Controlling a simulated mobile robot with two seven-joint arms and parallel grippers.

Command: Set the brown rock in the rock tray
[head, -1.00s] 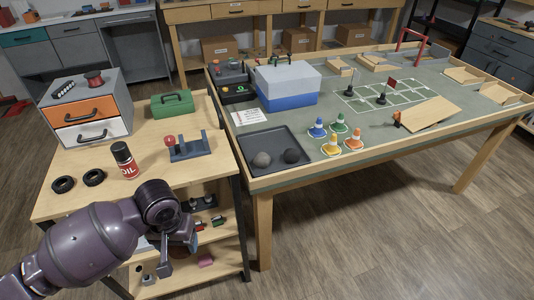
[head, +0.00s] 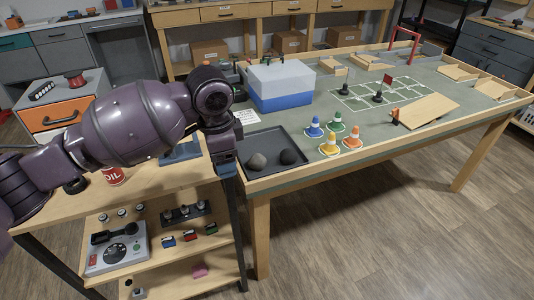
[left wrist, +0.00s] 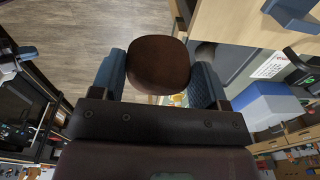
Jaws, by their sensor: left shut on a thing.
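My left gripper (head: 226,166) is shut on the brown rock (left wrist: 158,64), which shows between the two fingers in the left wrist view. In the head view the brown rock is hidden by the gripper and wrist. The gripper is just left of the dark rock tray (head: 266,142), near the table's left corner. The back of the tray is bare. My right gripper is not in view.
Blue, green, yellow and orange cones (head: 330,146) stand right of the tray. A blue and white box (head: 282,84) stands behind it. The wooden table rim (head: 270,183) borders the tray's front. The side shelf (head: 190,276) is below my arm.

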